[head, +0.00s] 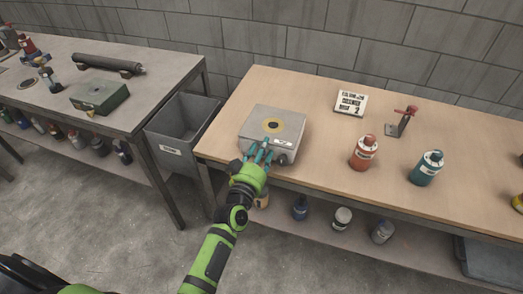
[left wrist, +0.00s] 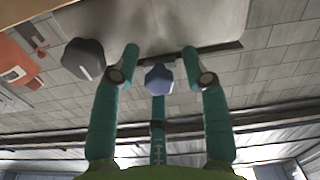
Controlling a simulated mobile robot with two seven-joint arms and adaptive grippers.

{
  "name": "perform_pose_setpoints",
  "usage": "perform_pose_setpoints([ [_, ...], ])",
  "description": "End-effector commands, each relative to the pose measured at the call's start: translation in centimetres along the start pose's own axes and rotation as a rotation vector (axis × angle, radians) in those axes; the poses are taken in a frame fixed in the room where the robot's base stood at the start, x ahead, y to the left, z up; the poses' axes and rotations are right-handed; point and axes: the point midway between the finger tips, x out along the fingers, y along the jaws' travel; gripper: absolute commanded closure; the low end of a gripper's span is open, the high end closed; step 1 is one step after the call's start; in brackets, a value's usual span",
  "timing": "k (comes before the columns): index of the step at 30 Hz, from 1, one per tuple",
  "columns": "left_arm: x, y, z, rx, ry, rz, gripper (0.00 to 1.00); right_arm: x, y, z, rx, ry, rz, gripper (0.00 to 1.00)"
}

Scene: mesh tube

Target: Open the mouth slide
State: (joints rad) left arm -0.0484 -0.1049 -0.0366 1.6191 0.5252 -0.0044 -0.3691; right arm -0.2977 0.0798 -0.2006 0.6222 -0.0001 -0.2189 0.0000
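A light grey metal box (head: 262,118) with a yellow ring around a dark centre on its top sits near the front left of the wooden bench. My left gripper (head: 262,152) is at the box's front edge and hides part of its front face. In the left wrist view the teal fingers are spread apart, with a blue-grey faceted knob (left wrist: 158,78) between them; no finger clearly grips it. The box (left wrist: 190,20) also shows there, with a dark slit (left wrist: 215,52) and a dark knob (left wrist: 84,58) beside the fingers. I cannot tell which part is the mouth slide.
An orange bottle (head: 364,152), a teal bottle (head: 427,168), a printed sign (head: 351,103) and a red-handled clamp (head: 402,121) stand to the right on the bench (head: 320,180). A grey bin (head: 182,125) is left of it. Several containers sit on the shelf below.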

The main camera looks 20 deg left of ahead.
Motion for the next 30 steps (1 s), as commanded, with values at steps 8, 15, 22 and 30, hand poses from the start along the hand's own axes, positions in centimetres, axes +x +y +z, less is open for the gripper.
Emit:
perform_pose_setpoints([
  [8,0.0,0.1,0.0,0.000,0.000,0.002,1.00,0.0,0.1,0.1,0.000,-0.001,0.001,0.60],
  [15,-2.5,0.2,-0.2,0.002,-0.005,0.003,1.00,-1.5,0.1,0.0,0.000,-0.002,0.001,0.60],
  [22,-3.1,0.3,-0.1,-0.002,0.000,0.006,1.00,-1.5,0.1,0.2,0.000,-0.006,0.001,0.60],
  [30,-3.1,0.3,-0.1,-0.002,0.001,0.005,0.54,-1.5,0.1,0.3,0.000,-0.008,0.000,0.60],
])
